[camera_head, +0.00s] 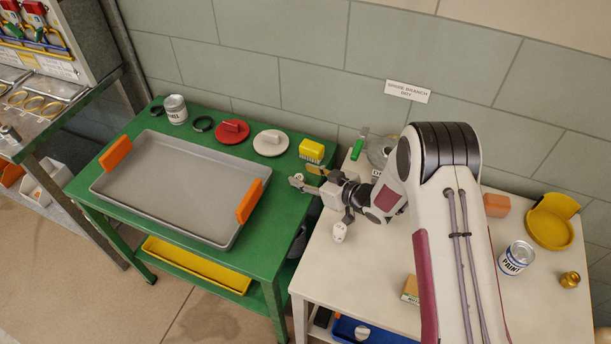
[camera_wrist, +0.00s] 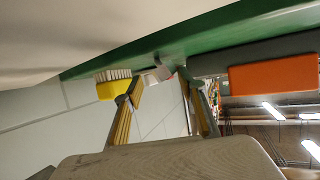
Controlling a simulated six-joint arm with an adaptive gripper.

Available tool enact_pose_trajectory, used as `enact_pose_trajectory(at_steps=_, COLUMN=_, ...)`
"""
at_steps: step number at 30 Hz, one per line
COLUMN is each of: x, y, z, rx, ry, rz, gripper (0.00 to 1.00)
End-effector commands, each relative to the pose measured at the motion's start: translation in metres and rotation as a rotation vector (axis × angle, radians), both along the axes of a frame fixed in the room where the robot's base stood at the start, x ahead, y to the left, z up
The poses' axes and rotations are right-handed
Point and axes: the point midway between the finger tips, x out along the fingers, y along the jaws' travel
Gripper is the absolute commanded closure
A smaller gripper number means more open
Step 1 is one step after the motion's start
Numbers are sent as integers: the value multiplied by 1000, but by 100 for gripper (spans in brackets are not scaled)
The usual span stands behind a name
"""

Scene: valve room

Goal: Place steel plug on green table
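A small silver-grey piece, apparently the steel plug (camera_head: 298,177), is at the right edge of the green table (camera_head: 225,270). In the wrist view the plug (camera_wrist: 158,75) shows small against the green tabletop, between my fingertips. My gripper (camera_head: 308,178) reaches left from the white table over the green table's right edge. In the wrist view my gripper (camera_wrist: 160,83) has its two fingers spread, with gaps beside the plug, so it looks open around it. The plug's underside is too small to make out clearly.
A grey tray (camera_head: 180,190) with orange handles fills much of the green table. A yellow brush (camera_head: 312,151), cream disc (camera_head: 271,143), red disc (camera_head: 232,132) and can (camera_head: 176,109) line its back. The white table (camera_head: 370,270) holds a paint can (camera_head: 516,257) and brass piece (camera_head: 570,279).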

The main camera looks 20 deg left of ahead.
Motion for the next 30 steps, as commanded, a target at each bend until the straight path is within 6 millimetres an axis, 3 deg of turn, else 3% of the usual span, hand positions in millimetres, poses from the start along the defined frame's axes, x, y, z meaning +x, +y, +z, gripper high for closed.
enact_pose_trajectory(at_steps=11, x=-7, y=-21, z=11, rx=-1, ry=1, rz=-1, gripper=60)
enact_pose_trajectory(at_steps=30, x=-37, y=-91, z=43, rx=1, ry=0, rz=0, gripper=60)
